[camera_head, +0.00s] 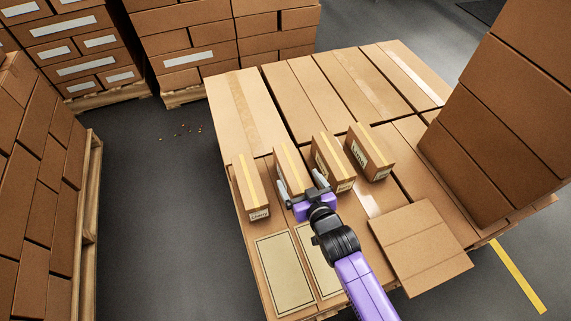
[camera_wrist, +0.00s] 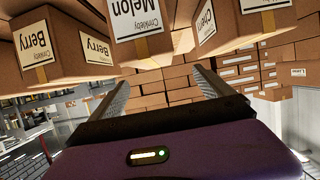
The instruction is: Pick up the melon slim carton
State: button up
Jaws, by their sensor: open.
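The melon slim carton (camera_wrist: 148,51) is brown with a yellow tape strip and a white label reading "Melon". It stands upright in the middle of the wrist view's upper edge, and its far end is cut off. In the head view it appears to be the second carton from the left (camera_head: 289,163), its label hidden by my gripper (camera_head: 300,182). My gripper is open and empty, its fingers pointing toward that carton. In the wrist view the carton lies over the gap between the fingertips (camera_wrist: 161,78); I cannot tell whether they touch.
A berry carton (camera_wrist: 60,52) and a cherry carton (camera_wrist: 235,25) flank it closely. Another slim carton (camera_head: 371,150) stands at the row's right. A flat box (camera_head: 420,245) and tall stacked boxes (camera_head: 500,110) are on the right. Cream mats (camera_head: 283,273) lie in front.

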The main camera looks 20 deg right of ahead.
aim_at(294, 169)
jog(key=shift+w+d+f, duration=0.1)
jog(key=shift+w+f, duration=0.2)
jog(key=shift+f, duration=0.3)
jog(key=x, duration=0.2)
jog(key=b+x, duration=0.1)
jog(key=x, duration=0.3)
jog(key=shift+w+d+f, duration=0.15)
jog(key=shift+w+d, duration=0.2)
jog(key=shift+d, duration=0.05)
grip_shut()
